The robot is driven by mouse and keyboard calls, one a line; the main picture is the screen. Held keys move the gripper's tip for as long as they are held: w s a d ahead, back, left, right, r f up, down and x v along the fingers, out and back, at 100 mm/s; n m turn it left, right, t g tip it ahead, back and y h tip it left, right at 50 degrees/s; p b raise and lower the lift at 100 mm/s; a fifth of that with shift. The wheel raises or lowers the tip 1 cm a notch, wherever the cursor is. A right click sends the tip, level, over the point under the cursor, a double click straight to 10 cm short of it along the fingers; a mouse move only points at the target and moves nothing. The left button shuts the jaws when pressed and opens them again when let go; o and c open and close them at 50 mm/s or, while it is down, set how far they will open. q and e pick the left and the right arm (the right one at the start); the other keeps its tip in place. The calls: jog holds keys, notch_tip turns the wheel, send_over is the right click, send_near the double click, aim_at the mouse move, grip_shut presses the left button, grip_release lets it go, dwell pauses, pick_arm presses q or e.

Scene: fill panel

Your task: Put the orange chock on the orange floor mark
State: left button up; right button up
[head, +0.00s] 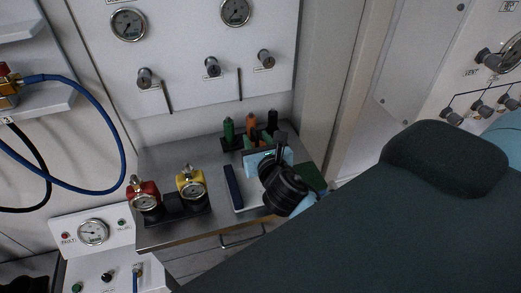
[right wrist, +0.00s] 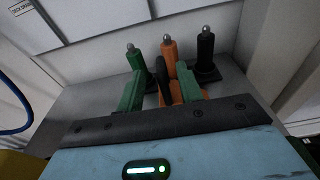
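The orange chock (head: 250,124) stands at the back of the grey metal worktop, between a green one (head: 228,128) and a black one (head: 272,122). In the right wrist view the orange chock (right wrist: 169,55) has an upright post with a silver ball on top, and its lower part is partly hidden. My right gripper (head: 262,146) is just in front of the row. In its wrist view its green fingers (right wrist: 160,90) are apart, with orange and a dark upright piece showing between them; contact cannot be told. I see no orange floor mark. My left gripper is not in view.
Red (head: 145,197) and yellow (head: 190,182) gauge regulators stand in a black holder at the worktop's front left. A dark blue bar (head: 233,187) lies near the middle. A wall panel with gauges (head: 128,24) rises behind. A dark padded seat (head: 440,160) fills the right.

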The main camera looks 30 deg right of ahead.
aim_at(254, 131)
jog(key=x, duration=0.4)
jog(key=shift+d+r, duration=0.1)
jog(key=shift+r, duration=0.25)
jog(key=shift+w+d+f, duration=0.15)
jog(key=shift+w, duration=0.35)
jog(key=shift+c, duration=0.3)
grip_shut()
dwell(0.5)
